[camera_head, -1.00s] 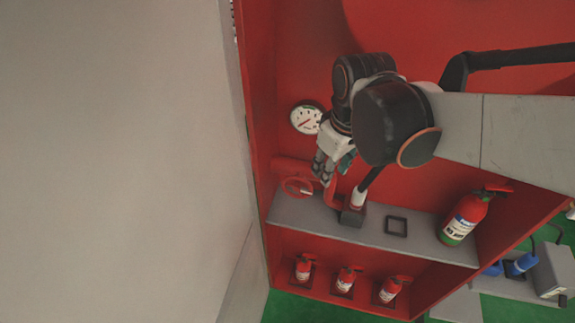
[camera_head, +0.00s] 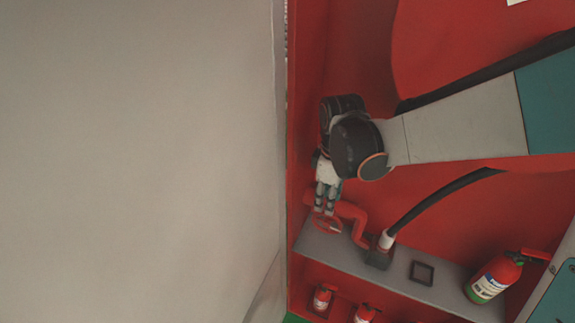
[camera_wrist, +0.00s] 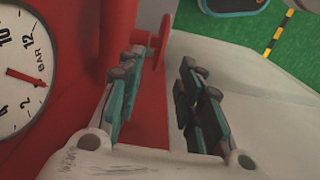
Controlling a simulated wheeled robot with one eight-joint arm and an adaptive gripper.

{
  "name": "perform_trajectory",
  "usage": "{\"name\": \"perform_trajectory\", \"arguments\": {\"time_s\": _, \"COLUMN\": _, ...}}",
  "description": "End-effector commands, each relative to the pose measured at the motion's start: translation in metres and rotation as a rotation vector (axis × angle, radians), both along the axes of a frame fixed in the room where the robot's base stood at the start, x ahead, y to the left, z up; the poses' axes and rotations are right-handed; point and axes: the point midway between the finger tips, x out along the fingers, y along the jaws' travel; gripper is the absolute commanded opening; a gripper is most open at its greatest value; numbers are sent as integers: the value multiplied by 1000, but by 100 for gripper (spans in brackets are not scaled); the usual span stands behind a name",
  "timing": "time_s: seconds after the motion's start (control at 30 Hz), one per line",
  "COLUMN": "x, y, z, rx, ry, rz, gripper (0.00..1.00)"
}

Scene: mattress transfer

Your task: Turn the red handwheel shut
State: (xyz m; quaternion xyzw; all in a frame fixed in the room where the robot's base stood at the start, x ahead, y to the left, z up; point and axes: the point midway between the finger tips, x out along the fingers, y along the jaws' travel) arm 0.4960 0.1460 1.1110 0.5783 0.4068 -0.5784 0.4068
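The red handwheel (camera_head: 328,224) sits on a red pipe above the grey shelf, inside the red cabinet. In the wrist view the handwheel (camera_wrist: 161,43) shows edge-on, with its hub toward the left finger. My gripper (camera_head: 325,211) points down at the wheel, fingers at its upper rim. In the wrist view my gripper (camera_wrist: 161,66) is open, with a clear gap between its teal-padded fingers. The wheel's rim stands at the fingertips, nearer the left finger. I cannot tell whether the finger touches it.
A pressure gauge (camera_wrist: 22,72) is on the wall left of the fingers. A black hose with a white collar (camera_head: 386,240) rises from the shelf (camera_head: 345,262) right of the wheel. A fire extinguisher (camera_head: 493,276) stands farther right. A large pale panel (camera_head: 140,160) fills the left side.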

Motion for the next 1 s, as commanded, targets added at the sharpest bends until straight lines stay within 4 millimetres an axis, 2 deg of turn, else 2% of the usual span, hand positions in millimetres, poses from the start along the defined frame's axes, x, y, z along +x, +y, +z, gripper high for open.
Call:
{"name": "perform_trajectory", "arguments": {"time_s": 0.03, "x": 0, "y": 0, "z": -14, "rx": 0, "ry": 0, "rz": 1, "gripper": 33}}
{"name": "perform_trajectory", "arguments": {"time_s": 0.1, "x": 0, "y": 0, "z": -26, "rx": 0, "ry": 0, "rz": 0, "gripper": 33}}
{"name": "perform_trajectory", "arguments": {"time_s": 0.5, "x": 1, "y": 0, "z": -90, "rx": 0, "ry": 0, "rz": -3, "gripper": 33}}
{"name": "perform_trajectory", "arguments": {"time_s": 0.7, "x": 1, "y": -1, "z": -108, "rx": 0, "ry": 0, "rz": -3, "gripper": 33}}
{"name": "perform_trajectory", "arguments": {"time_s": 1.0, "x": 1, "y": -1, "z": -113, "rx": 0, "ry": 0, "rz": -3, "gripper": 33}}
